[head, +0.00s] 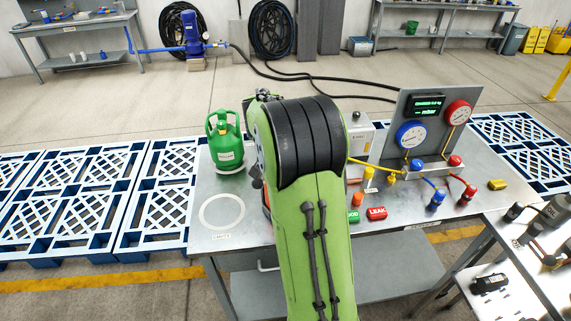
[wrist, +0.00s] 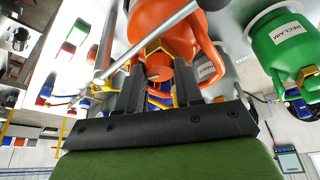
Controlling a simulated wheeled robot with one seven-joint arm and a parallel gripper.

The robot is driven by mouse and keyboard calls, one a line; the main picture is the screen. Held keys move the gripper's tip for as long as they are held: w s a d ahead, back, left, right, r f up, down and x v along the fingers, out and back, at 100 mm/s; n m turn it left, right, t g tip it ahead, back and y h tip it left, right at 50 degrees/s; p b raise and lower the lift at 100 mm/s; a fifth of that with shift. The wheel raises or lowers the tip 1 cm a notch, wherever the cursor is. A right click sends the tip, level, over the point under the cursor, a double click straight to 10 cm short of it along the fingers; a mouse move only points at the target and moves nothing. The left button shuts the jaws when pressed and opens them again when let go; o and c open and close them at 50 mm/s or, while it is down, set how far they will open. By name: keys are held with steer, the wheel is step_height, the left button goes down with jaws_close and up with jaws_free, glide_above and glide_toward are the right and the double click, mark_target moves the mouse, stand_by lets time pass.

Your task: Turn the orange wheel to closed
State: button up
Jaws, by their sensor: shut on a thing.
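In the head view my arm hides the gripper and wheel; only a sliver of orange shows beside the arm.
A green cylinder (head: 229,142) stands left of my arm on the metal table, near a white ring marking (head: 222,212). A gauge panel (head: 427,125) with blue and red gauges stands to the right. Hoses, small valves and a red LEAK block (head: 377,213) lie in front of it.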

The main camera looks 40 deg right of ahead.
steer(key=m+g, duration=0.1)
steer(key=m, duration=0.3)
steer(key=m+g+p, duration=0.1)
steer(key=m, duration=0.1)
steer(key=shift+w+m+g, duration=0.25)
steer(key=shift+m+g, duration=0.05)
steer(key=m+g+p, duration=0.1)
steer(key=m, duration=0.2)
steer(key=m+g+p, duration=0.1)
steer(key=m, duration=0.2)
steer(key=shift+w+d+y, duration=0.1)
steer(key=shift+w+y, duration=0.05)
steer(key=shift+y, duration=0.15)
steer(key=o, duration=1)
steer(key=shift+o, duration=0.2)
